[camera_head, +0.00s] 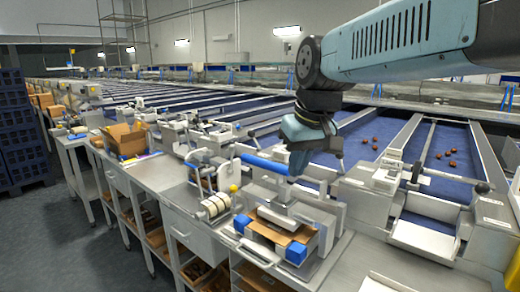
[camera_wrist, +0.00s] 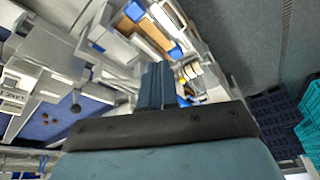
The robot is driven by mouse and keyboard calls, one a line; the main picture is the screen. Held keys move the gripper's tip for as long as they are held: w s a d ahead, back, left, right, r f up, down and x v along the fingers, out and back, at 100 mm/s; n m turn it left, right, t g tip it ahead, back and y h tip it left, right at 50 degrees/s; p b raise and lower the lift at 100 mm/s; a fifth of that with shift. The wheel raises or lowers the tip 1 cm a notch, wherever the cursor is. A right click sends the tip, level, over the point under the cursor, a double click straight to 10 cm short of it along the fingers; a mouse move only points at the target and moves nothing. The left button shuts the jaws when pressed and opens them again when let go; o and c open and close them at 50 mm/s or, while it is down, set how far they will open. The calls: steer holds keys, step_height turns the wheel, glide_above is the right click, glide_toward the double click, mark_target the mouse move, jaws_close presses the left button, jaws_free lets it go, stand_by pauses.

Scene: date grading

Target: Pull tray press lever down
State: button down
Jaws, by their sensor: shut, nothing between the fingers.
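The tray press (camera_head: 320,215) stands on the grey bench. Its lever ends in a blue bar handle (camera_head: 263,163), raised above the press and lying roughly crosswise. A brown cardboard tray (camera_head: 283,238) sits in the press between blue corner blocks (camera_head: 296,252). My gripper (camera_head: 298,168) points down at the right end of the blue handle; I cannot tell whether they touch. In the wrist view my gripper (camera_wrist: 157,66) has its fingers together and empty. The cardboard tray also shows there (camera_wrist: 134,11), beyond the fingertips. The handle is mostly hidden there.
A tape dispenser (camera_head: 215,205) stands left of the press. An open cardboard box (camera_head: 125,138) is farther left on the bench. Blue sorting lanes with several dates (camera_head: 450,160) lie behind and right. Dark blue crates (camera_head: 20,130) are stacked at far left.

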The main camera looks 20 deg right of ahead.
steer(key=w+d+r+n+g+y, duration=0.2)
steer(key=w+r, duration=0.3)
steer(key=w, duration=0.5)
steer(key=w+d+r+n+g+y, duration=0.1)
steer(key=w+d+r+n+g, duration=0.1)
steer(key=w, duration=0.8)
step_height(320, 180, up, 3)
steer(key=n+g, duration=0.1)
steer(key=g, duration=0.1)
steer(key=shift+d+n+g+y, duration=0.4)
steer(key=x, duration=1.4)
steer(key=shift+w, duration=0.15)
steer(key=shift+d, duration=0.1)
